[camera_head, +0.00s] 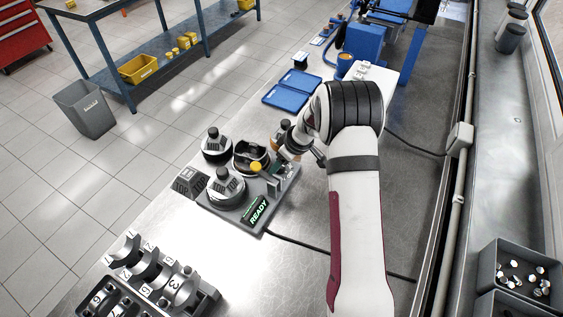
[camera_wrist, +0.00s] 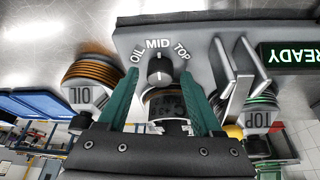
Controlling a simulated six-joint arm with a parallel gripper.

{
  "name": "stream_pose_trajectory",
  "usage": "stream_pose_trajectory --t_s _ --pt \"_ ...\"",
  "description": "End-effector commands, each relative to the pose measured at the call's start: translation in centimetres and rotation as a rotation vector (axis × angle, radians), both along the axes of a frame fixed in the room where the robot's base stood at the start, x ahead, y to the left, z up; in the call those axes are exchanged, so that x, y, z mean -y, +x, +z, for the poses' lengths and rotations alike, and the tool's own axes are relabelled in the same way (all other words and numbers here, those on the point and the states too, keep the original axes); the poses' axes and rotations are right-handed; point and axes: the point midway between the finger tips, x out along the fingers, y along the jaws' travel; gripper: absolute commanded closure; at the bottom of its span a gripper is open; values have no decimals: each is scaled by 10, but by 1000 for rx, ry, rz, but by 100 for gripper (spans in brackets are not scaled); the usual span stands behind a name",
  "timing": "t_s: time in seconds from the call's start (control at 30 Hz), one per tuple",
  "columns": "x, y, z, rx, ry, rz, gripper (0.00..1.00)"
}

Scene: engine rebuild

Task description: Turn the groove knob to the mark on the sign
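The groove knob (camera_wrist: 160,68) is a dark round knob with a white pointer line. It sits on a grey panel under an arc of white labels, OIL, MID and TOP. Its line appears to point at MID. My gripper (camera_wrist: 159,77) is open in the wrist view, its green fingers spread to either side of the knob with a gap on both sides. The READY sign (camera_wrist: 288,56) glows green on the panel to the right; it also shows in the head view (camera_head: 258,211). No mark for the knob is readable on it. In the head view my arm hides the knob.
A copper-coloured ringed part with an OIL tag (camera_wrist: 82,88) stands left of the fingers, and a green-ringed one with a TOP tag (camera_wrist: 258,116) right. Grey upright plates (camera_wrist: 235,78) stand close to the right finger. Blue trays (camera_head: 292,90) lie behind the station.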

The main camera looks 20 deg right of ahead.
Motion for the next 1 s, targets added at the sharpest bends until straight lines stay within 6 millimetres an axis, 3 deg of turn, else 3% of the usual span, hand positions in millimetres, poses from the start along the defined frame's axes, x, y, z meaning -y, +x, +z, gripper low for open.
stream_pose_trajectory --t_s 0.03,0.33,0.67,1.0 --pt "0 0 0 0 0 0 44" --pt "0 0 0 0 0 0 98" --pt "0 -1 0 -1 1 -22 100" --pt "-2 -1 1 -1 0 -228 100"
